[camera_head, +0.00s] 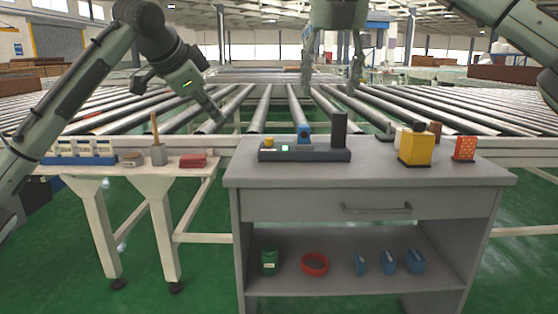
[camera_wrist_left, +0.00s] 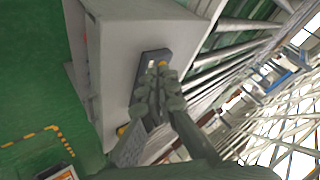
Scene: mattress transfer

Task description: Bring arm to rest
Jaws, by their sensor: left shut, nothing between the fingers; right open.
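My left arm comes in from the left, and its gripper (camera_head: 217,117) is shut and empty. It points down and right above the rollers, left of the grey cabinet. The left wrist view shows its fingers (camera_wrist_left: 160,72) together, with the dark control box (camera_wrist_left: 145,58) beyond them. I cannot tell any contact there. My right gripper (camera_head: 330,90) hangs from the top middle, with its two fingers wide apart and nothing between them. It is above the rollers, behind the cabinet.
The grey cabinet (camera_head: 365,175) carries the dark control box (camera_head: 330,155), a yellow block (camera_head: 415,147) and an orange item (camera_head: 465,148). A white side table (camera_head: 125,168) holds small items. The roller conveyor (camera_head: 270,105) spreads behind. Several small items lie on the lower shelf (camera_head: 340,280).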

